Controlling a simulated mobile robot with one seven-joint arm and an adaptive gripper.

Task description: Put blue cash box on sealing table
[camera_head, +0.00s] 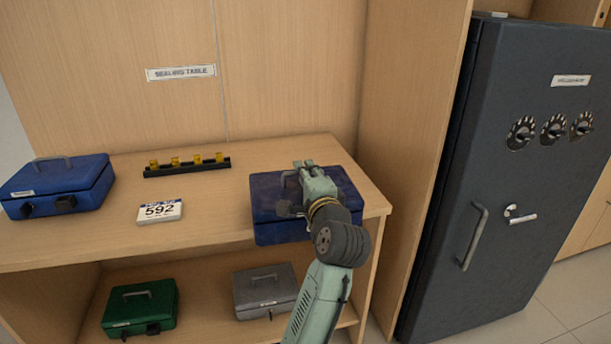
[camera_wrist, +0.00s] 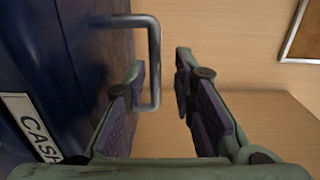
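A blue cash box (camera_head: 268,205) is at the right end of the sealing table's top (camera_head: 225,205), its front reaching to or slightly past the front edge. My gripper (camera_head: 304,168) is over this box and hides part of its lid and handle. In the wrist view the box (camera_wrist: 50,70) fills the left side, with a CASH label. Its grey handle (camera_wrist: 156,65) shows between the two fingers of my gripper (camera_wrist: 160,88), which are apart with a gap to the right finger. A second blue cash box (camera_head: 60,185) stands at the table's left end.
A green box (camera_head: 140,307) and a grey box (camera_head: 265,290) are on the lower shelf. A dark safe (camera_head: 510,170) stands right. A SEALING TABLE sign (camera_head: 181,72) is on the back panel.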

